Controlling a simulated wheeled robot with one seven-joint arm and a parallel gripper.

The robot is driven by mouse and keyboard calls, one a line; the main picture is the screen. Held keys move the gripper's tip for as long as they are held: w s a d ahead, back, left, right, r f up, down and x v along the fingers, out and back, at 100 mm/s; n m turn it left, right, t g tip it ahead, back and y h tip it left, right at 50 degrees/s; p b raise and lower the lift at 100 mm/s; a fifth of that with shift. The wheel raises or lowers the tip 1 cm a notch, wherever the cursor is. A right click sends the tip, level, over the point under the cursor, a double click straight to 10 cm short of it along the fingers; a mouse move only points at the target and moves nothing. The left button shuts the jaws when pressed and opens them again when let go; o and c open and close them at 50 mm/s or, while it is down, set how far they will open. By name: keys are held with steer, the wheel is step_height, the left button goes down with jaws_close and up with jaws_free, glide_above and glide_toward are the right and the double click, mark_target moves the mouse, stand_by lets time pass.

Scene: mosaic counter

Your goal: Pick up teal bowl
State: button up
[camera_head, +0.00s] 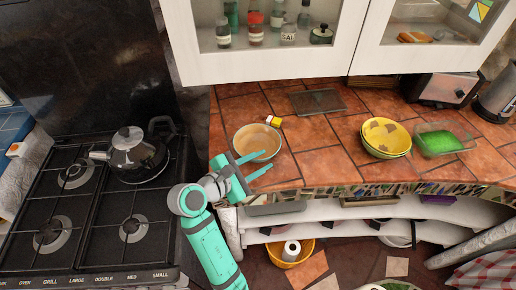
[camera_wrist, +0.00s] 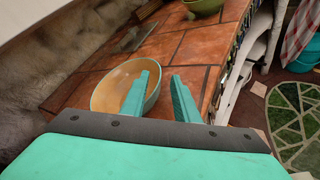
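The teal bowl (camera_head: 243,134), with a teal rim and a tan inside, stands upright on the tiled counter at its left end. It also shows in the wrist view (camera_wrist: 105,92), left of centre. My gripper (camera_head: 268,159) is open at the bowl's near side. In the wrist view, my gripper (camera_wrist: 161,76) has its left finger overlapping the bowl and hiding part of its inside and rim. The right finger is outside the bowl, over the counter tiles. Nothing is held. I cannot tell whether a finger touches the bowl.
A small coloured cube (camera_head: 274,121) lies just behind the bowl. A dark flat board (camera_head: 317,101) lies farther back. Stacked yellow bowls (camera_head: 385,150) and a glass dish (camera_head: 440,141) stand right. The stove (camera_head: 100,225) is left. Cabinets (camera_head: 270,68) overhang. The counter between is clear.

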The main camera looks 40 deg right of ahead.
mark_target(275, 153)
steer(key=x, duration=0.4)
steer(key=shift+w+d, duration=0.1)
steer(key=shift+w, duration=0.05)
steer(key=shift+w+d+f, duration=0.1)
steer(key=shift+w, duration=0.1)
jaws_close()
steer(key=shift+s, duration=0.25)
